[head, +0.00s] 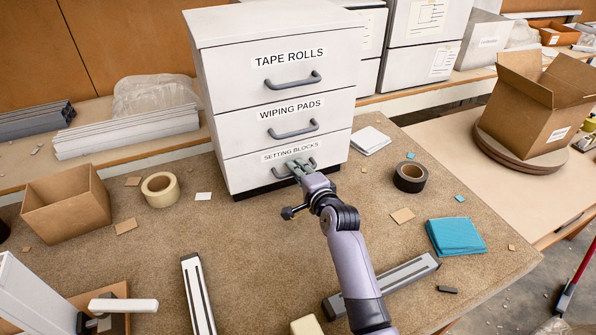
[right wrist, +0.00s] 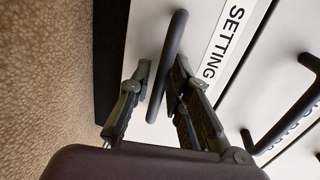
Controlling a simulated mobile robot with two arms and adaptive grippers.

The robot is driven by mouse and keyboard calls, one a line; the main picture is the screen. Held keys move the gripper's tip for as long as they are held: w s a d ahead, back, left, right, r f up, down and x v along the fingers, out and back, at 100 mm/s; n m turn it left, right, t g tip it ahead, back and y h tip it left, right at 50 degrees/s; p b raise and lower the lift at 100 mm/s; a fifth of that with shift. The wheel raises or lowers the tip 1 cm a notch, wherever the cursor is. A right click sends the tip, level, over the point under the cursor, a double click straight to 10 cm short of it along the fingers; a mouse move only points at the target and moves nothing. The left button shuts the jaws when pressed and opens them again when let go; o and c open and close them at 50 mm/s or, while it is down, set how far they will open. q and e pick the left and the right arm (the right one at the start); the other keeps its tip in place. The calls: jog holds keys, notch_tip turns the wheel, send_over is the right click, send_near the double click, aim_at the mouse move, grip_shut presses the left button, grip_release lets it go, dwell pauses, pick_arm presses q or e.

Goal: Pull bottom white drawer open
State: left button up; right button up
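The white three-drawer cabinet (head: 275,50) stands on the brown worktop. Its bottom drawer (head: 240,172) is labelled "SETTING BLOCKS" and sits flush with the drawers above. My right gripper (head: 300,170) is at the grey bar handle of this drawer. In the right wrist view, the drawer handle (right wrist: 167,62) runs between the two fingers of my right gripper (right wrist: 162,75). The fingers are apart, one on each side of the handle, with a visible gap on the left side. Whether either fingertip touches the handle is unclear. My left gripper is out of view.
The drawers labelled "WIPING PADS" (head: 225,127) and "TAPE ROLLS" (head: 225,80) are above, both shut. A tan tape roll (head: 148,190), an open cardboard box (head: 65,215), a dark tape roll (head: 410,184) and blue cloths (head: 455,237) lie around.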

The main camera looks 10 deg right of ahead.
jog(key=shift+c, duration=0.3)
grip_shut()
dwell(0.3)
